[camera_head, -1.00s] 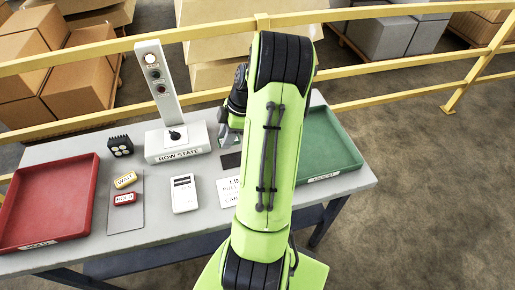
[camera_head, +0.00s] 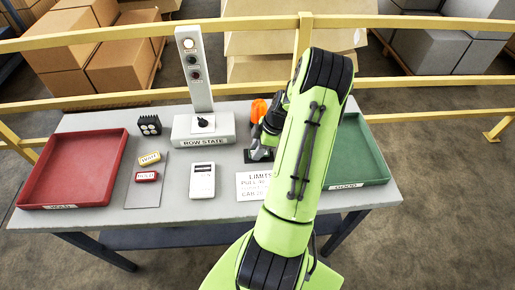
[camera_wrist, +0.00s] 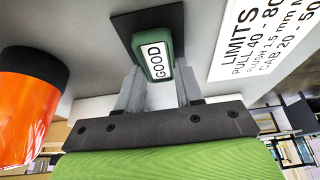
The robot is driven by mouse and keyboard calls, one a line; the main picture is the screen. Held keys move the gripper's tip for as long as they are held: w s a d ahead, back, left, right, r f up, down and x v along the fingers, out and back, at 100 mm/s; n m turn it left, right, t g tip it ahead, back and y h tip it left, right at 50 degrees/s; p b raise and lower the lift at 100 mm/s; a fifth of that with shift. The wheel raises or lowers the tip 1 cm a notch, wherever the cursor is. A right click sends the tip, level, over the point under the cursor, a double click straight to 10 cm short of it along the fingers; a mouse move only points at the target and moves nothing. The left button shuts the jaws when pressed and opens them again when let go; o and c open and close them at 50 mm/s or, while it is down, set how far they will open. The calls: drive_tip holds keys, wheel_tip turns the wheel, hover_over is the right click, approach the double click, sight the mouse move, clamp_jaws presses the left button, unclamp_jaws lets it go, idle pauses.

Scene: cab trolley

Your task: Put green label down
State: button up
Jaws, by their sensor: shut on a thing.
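The green label (camera_wrist: 152,54), a small block with a white face reading GOOD, is between the fingers of my gripper (camera_wrist: 158,88) in the wrist view. My gripper is shut on it. The label is at a dark square pad (camera_wrist: 124,24) on the table; I cannot tell whether it touches the pad. In the head view my gripper (camera_head: 260,150) is low over the table, left of my green arm, and the label is hidden there.
An orange object (camera_head: 258,110) stands behind my gripper and shows close at left in the wrist view (camera_wrist: 22,112). The LIMITS card (camera_head: 252,186), ROW STATE post (camera_head: 204,140), and red tray (camera_head: 75,135) are left; the green tray (camera_head: 372,178) is right.

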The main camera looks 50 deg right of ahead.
drive_tip(key=o, duration=1)
drive_tip(key=shift+f, duration=0.2)
drive_tip(key=shift+r, duration=0.15)
drive_tip(key=p+v, duration=0.2)
drive_tip(key=v, duration=1)
drive_tip(key=w+a+r+m+g+h, duration=0.1)
drive_tip(key=w+a+r, duration=0.2)
drive_tip(key=a+r, duration=0.45)
drive_tip(key=w+a+r+m+h, duration=0.1)
drive_tip(key=w+a+r+m, duration=0.2)
drive_tip(key=a, duration=0.7)
drive_tip(key=s+a+r+m+t, duration=0.1)
drive_tip(key=s+a+r+m, duration=0.1)
drive_tip(key=s+a, duration=0.3)
drive_tip(key=s+a+r+m+t, duration=0.2)
drive_tip(key=s+a+r, duration=0.2)
drive_tip(key=a, duration=0.6)
drive_tip(key=s, duration=0.2)
drive_tip(key=shift+s+a+h, duration=0.3)
drive_tip(key=shift+a+h, duration=0.1)
drive_tip(key=shift+r, duration=0.1)
